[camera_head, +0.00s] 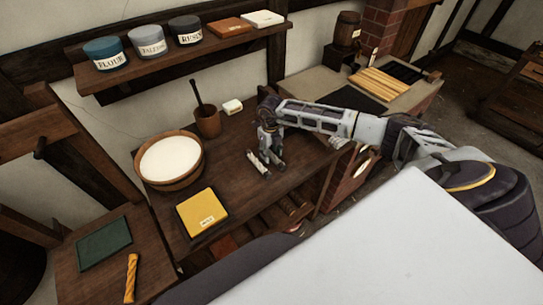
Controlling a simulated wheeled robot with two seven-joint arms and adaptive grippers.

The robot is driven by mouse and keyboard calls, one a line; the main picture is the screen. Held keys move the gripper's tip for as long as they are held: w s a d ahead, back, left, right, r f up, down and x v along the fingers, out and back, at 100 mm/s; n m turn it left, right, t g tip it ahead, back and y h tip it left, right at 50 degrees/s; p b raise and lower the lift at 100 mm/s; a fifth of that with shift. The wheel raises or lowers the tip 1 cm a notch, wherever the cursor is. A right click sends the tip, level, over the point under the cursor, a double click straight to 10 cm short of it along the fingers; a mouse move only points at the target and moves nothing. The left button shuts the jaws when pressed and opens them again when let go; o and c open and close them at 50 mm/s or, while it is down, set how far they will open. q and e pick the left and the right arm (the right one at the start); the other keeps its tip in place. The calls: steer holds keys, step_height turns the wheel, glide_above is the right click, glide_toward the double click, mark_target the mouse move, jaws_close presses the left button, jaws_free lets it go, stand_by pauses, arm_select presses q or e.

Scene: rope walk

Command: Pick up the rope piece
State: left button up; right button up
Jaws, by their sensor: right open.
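A short, yellow-orange twisted piece, which looks like the rope piece (131,279), lies on the lower wooden table at the bottom left. It is beside a dark green slab (104,245). My right gripper (265,170) is open and points down over the right part of the wooden worktop (238,200). No object shows between its fingers. It is well to the right of and behind the rope piece, apart from it. My left gripper is not in view.
On the worktop are a wooden tub of white stuff (170,160), a yellow block or book (202,211), a brown cup with a stick (207,122) and a small pale block (232,106). A shelf (180,55) with labelled pots hangs above. Boards (378,84) lie at the back right.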

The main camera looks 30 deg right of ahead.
mark_target(271, 153)
steer(key=shift+c, duration=0.4)
jaws_close()
steer(key=shift+r, duration=0.1)
step_height(271, 153, up, 10)
steer(key=b, duration=0.2)
stand_by(0.5)
